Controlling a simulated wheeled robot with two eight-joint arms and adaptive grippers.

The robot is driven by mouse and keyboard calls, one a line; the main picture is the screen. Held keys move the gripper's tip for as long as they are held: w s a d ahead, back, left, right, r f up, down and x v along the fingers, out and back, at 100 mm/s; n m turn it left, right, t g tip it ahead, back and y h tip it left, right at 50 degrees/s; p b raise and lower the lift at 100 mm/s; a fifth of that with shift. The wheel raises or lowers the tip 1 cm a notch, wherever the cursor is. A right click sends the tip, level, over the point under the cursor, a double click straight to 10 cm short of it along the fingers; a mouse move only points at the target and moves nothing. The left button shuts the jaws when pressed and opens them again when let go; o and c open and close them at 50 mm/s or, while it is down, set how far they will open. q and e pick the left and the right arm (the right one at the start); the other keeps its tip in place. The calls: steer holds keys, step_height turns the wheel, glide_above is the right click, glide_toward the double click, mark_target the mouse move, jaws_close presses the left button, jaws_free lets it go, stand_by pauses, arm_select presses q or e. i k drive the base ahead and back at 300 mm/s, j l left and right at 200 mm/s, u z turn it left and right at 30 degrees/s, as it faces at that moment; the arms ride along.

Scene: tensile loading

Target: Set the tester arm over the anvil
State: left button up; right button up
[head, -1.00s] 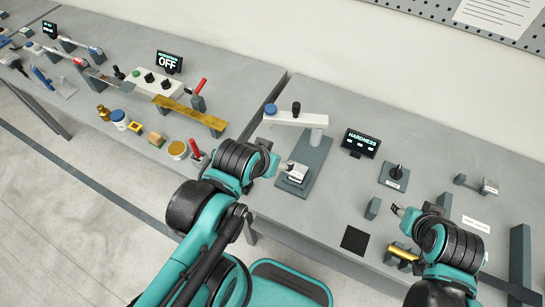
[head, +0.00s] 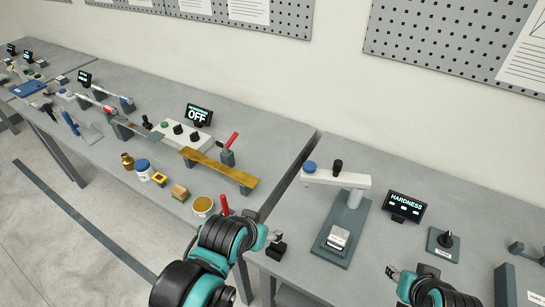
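The hardness tester stands on the right bench. Its white tester arm (head: 335,180) reaches left from the grey post (head: 354,197), with a blue cap (head: 310,167) and a black knob (head: 337,167) on top. The arm points off to the side, not over the anvil. A silvery block (head: 338,237) sits on the anvil at the front of the dark base plate (head: 349,222). My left gripper (head: 277,243) is left of the plate, apart from block and arm, with its fingers seemingly apart and empty. My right gripper (head: 391,272) is right of the plate; its finger gap is unclear.
A HARDNESS display (head: 405,206) and a black knob on a plate (head: 445,241) stand right of the tester. The left bench holds an OFF display (head: 199,115), a brass strip (head: 220,168) and small jars. A gap separates the benches.

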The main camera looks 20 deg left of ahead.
mark_target(335, 176)
steer(key=j+u, duration=0.2)
steer(key=j, duration=0.2)
steer(key=i+j, duration=0.1)
steer(key=j, duration=0.3)
steer(key=i+j, duration=0.15)
steer(key=j, duration=0.25)
